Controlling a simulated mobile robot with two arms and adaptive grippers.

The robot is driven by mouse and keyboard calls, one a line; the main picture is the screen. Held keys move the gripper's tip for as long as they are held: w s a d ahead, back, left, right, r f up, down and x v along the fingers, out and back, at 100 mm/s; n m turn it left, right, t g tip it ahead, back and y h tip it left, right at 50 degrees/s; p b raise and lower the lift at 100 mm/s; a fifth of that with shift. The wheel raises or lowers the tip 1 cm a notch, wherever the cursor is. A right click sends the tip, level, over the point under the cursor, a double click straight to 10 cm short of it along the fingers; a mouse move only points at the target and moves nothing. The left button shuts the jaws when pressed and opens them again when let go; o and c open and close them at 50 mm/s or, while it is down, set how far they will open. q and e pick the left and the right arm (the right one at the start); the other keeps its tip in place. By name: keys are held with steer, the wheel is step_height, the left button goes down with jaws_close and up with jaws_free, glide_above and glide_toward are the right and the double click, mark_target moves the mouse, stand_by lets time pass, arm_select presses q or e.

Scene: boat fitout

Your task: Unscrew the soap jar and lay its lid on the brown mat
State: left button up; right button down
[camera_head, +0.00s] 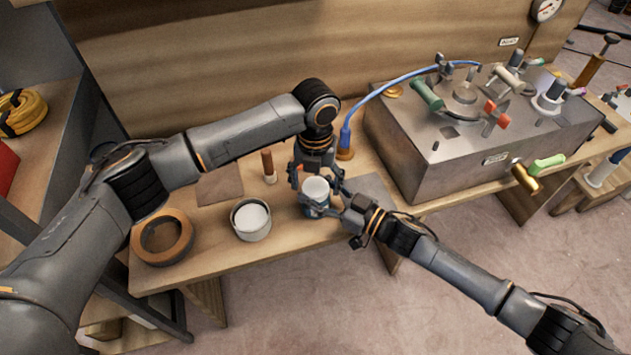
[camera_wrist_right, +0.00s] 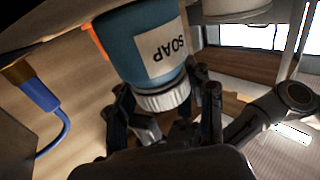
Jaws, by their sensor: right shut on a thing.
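The soap jar (camera_head: 316,210) is blue with a white lid (camera_head: 316,187) and stands upright near the bench's front edge. In the right wrist view the jar (camera_wrist_right: 140,45) appears upside down with its SOAP label, and the ribbed lid (camera_wrist_right: 165,100) shows below it. My right gripper (camera_wrist_right: 163,98) is shut on the lid, a finger on each side; in the head view it reaches in from the right (camera_head: 335,200). My left gripper (camera_head: 316,180) comes from above and behind, close around the jar; its grip is partly hidden. The brown mat (camera_head: 221,186) lies left of the jar, looking bare.
An open white-filled tin (camera_head: 251,220) and a brown ring (camera_head: 163,238) stand at left. A brown-handled tool (camera_head: 268,166) stands behind. A grey mat (camera_head: 371,189) lies right of the jar. A large grey box (camera_head: 440,155) with valves and a blue hose (camera_head: 385,88) occupies the right.

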arm_select(q)
step_height(320, 180, up, 4)
steer(key=shift+r, duration=0.4)
steer(key=shift+c, duration=0.5)
step_height(320, 180, up, 3)
steer(key=m, duration=0.3)
steer(key=shift+f, duration=3.9)
steer(key=c, duration=1.2)
steer(key=shift+n, duration=1.5)
